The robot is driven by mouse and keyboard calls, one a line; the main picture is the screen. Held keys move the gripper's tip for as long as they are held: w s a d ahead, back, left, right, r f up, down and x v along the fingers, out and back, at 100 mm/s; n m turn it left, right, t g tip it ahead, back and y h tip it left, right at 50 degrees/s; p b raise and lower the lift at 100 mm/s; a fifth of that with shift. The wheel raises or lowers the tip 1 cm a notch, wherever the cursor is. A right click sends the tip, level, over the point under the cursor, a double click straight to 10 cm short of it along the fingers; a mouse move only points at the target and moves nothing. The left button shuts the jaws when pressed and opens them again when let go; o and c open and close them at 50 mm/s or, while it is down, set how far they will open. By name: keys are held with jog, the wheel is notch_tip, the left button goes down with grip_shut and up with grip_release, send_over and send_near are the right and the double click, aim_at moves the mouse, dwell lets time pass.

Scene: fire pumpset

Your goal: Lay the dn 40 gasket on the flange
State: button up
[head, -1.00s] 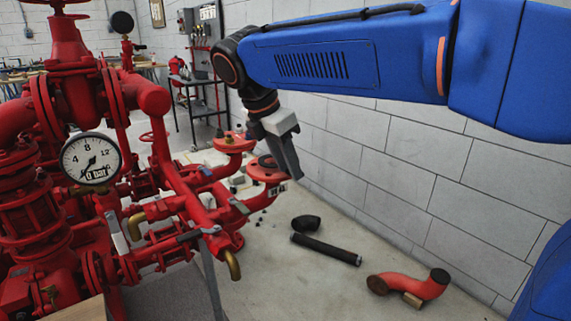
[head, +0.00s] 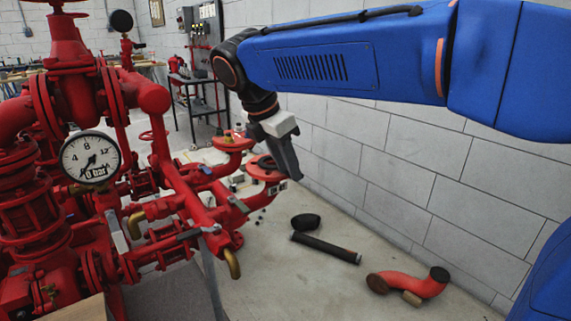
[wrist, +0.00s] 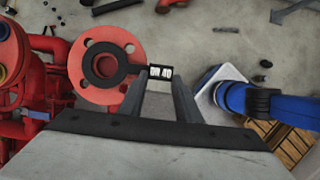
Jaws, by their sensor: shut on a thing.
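The red flange (wrist: 84,90) is a round disc with bolt holes in the wrist view. In the head view it is the near flange (head: 266,176) at the end of a red pipe. The dark ring gasket (wrist: 92,68) lies over the flange's face, with red showing through its opening. Its tag reading DN 40 (wrist: 161,72) sits at my fingertips. My gripper (wrist: 160,82) is shut on the tag side, right of the flange. It also shows in the head view (head: 295,176). I cannot tell whether the gasket touches the flange.
A second red flange (head: 233,142) stands behind. The red pump pipework (head: 75,180) with a gauge fills the left. A black pipe (head: 326,248), a black elbow (head: 306,222) and a red bent pipe (head: 412,285) lie on the floor. A block wall (head: 420,180) bounds the right.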

jog(key=shift+f, duration=0.3)
dwell(0.4)
jog(key=o, duration=1.1)
jog(key=v, duration=1.7)
jog(key=shift+r, duration=0.3)
